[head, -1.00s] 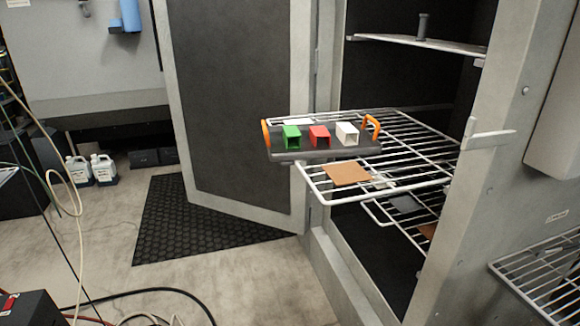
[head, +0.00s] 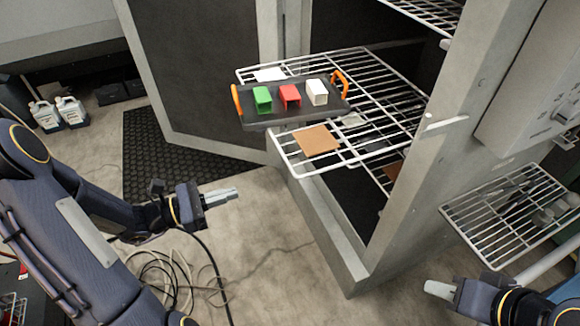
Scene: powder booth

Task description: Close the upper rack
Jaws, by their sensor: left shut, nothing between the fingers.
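A wire rack (head: 372,75) sticks out of the open cabinet, toward the lower left. It bears a dark tray (head: 290,113) with orange handles, holding a green block (head: 262,99), a red block (head: 290,95) and a white block (head: 317,92). A brown square plate (head: 316,139) lies on the rack's front part. My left gripper (head: 222,196) is shut and empty, in front and to the left of the rack, apart from it. My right gripper (head: 440,290) is at the lower right, apart from the rack; its finger opening is unclear.
Another rack (head: 430,12) sits higher in the cabinet, and part of a lower one (head: 378,178) shows below. The cabinet door (head: 195,75) stands open at left. A side wire shelf (head: 480,235) is near my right arm. Cables (head: 165,275) lie on the floor.

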